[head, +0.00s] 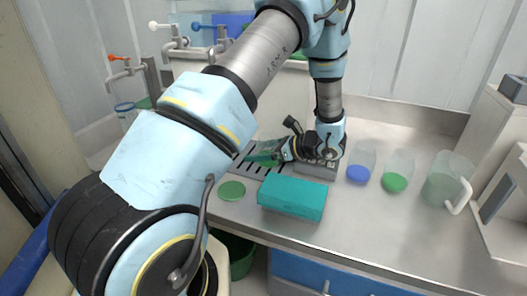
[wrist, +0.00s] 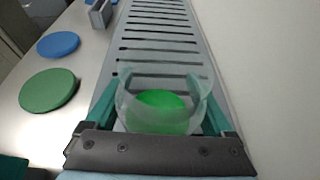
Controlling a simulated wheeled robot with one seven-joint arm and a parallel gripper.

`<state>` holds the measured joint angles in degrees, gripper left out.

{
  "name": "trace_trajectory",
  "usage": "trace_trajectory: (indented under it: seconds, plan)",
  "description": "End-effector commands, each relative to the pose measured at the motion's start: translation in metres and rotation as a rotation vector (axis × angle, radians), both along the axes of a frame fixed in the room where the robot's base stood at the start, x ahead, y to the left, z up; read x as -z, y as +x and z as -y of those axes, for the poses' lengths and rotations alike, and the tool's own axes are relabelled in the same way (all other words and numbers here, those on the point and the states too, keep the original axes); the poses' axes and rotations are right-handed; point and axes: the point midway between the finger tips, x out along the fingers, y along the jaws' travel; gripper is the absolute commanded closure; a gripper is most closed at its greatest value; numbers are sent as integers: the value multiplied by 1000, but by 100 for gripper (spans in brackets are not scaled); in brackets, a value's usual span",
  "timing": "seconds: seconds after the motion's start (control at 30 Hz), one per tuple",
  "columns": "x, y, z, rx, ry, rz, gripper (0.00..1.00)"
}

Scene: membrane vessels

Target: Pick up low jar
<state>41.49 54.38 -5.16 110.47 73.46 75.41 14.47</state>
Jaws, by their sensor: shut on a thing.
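The low jar (wrist: 160,120) is a clear, wide, short vessel with bright green at its bottom. In the wrist view it sits upright between the two green fingers of my gripper (wrist: 163,113), which is shut on it. Behind and below it is a grey slotted rack (wrist: 160,28); I cannot tell whether the jar touches it. In the head view my gripper (head: 262,154) is at the rack, left of the arm's wrist, and the jar cannot be made out there.
A teal box (head: 292,197) lies in front of the rack. A green disc (head: 232,190) lies left of it; a blue disc (wrist: 58,44) shows too. Beakers with blue (head: 359,172) and green (head: 395,182) contents and a handled jug (head: 441,183) stand right. Taps line the back left.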

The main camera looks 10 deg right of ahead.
Motion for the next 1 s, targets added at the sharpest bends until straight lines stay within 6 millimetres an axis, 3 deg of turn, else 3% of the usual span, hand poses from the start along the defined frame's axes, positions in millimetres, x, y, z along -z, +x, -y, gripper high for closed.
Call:
trace_trajectory:
  seconds: [0.27,0.7,1.0]
  plan:
    - [-19,1,1,0,-2,4,84]
    - [-90,1,0,-1,-2,3,84]
    - [-100,0,0,0,0,0,84]
